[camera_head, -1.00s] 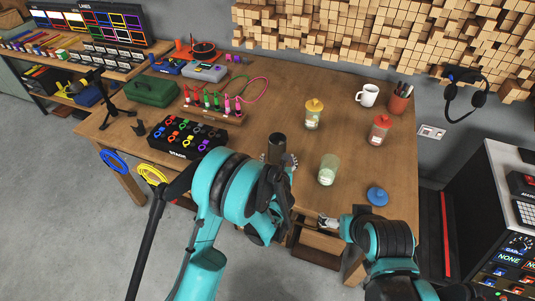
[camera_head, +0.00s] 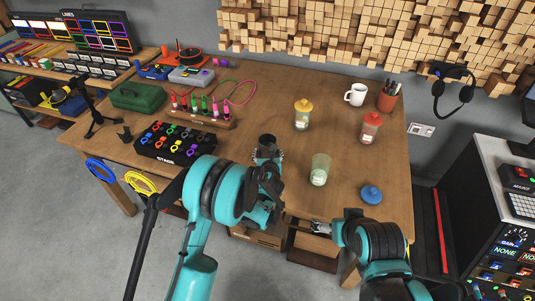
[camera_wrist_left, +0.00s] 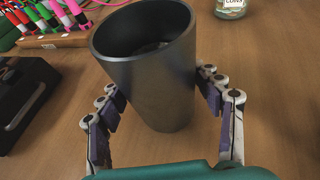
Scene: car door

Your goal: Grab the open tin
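The open tin (camera_wrist_left: 162,75) is a dark grey, straight-sided cup with an open top. In the left wrist view it stands on the wooden table between the fingers of my left gripper (camera_wrist_left: 158,84). The fingers are spread, one on each side of it; whether the pads touch it is unclear. In the head view the tin's dark rim (camera_head: 267,139) shows just beyond my left gripper (camera_head: 266,156), which hides its lower part. My right gripper (camera_head: 300,227) is low at the table's front edge, too small to read.
A lidless pale green jar (camera_head: 320,169) stands right of the tin, near a blue lid (camera_head: 371,194). Yellow-lidded (camera_head: 302,115) and red-lidded (camera_head: 370,128) jars stand farther back.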

